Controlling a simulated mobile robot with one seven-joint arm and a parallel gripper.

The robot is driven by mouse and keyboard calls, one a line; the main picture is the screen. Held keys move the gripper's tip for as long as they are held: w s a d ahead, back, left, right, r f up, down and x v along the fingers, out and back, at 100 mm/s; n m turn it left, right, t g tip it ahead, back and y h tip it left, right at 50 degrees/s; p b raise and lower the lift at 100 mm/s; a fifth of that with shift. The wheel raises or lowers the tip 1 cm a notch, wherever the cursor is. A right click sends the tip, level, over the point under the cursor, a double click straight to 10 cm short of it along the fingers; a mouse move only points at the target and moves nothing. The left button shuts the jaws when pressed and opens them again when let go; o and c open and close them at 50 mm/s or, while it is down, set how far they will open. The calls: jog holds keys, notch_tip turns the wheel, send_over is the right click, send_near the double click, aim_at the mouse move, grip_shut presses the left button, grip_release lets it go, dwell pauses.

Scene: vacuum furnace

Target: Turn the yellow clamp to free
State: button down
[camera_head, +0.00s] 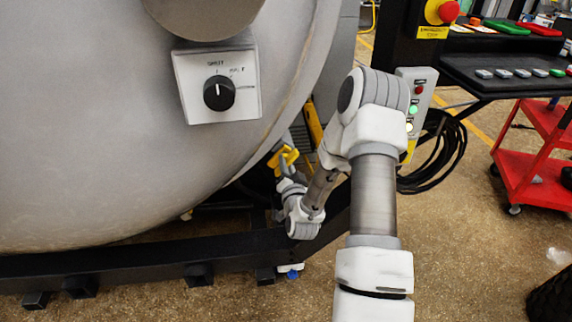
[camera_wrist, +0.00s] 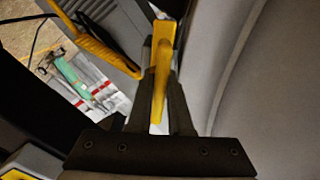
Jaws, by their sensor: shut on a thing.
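The yellow clamp (camera_head: 283,158) sits at the lower right edge of the large grey furnace body (camera_head: 110,120) in the head view. In the wrist view the yellow clamp (camera_wrist: 160,75) runs between the two dark fingers of my gripper (camera_wrist: 160,95). The fingers are shut on its handle, and its wider end shows beyond them. My arm reaches down beside the furnace edge in the head view and hides part of the area around the clamp. The fingers are too small to make out there.
A black frame rail (camera_head: 150,260) runs low in front of the furnace. A dial panel (camera_head: 218,82) is on the furnace face. Right of my arm are a button box (camera_head: 418,95), coiled black cable (camera_head: 445,155) and a red cart (camera_head: 530,160). Open floor (camera_head: 460,255) lies at lower right.

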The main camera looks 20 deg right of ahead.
jog(key=shift+r, duration=0.1)
jog(key=c, duration=0.8)
grip_release()
jog(key=shift+c, duration=0.2)
jog(key=shift+s, duration=0.15)
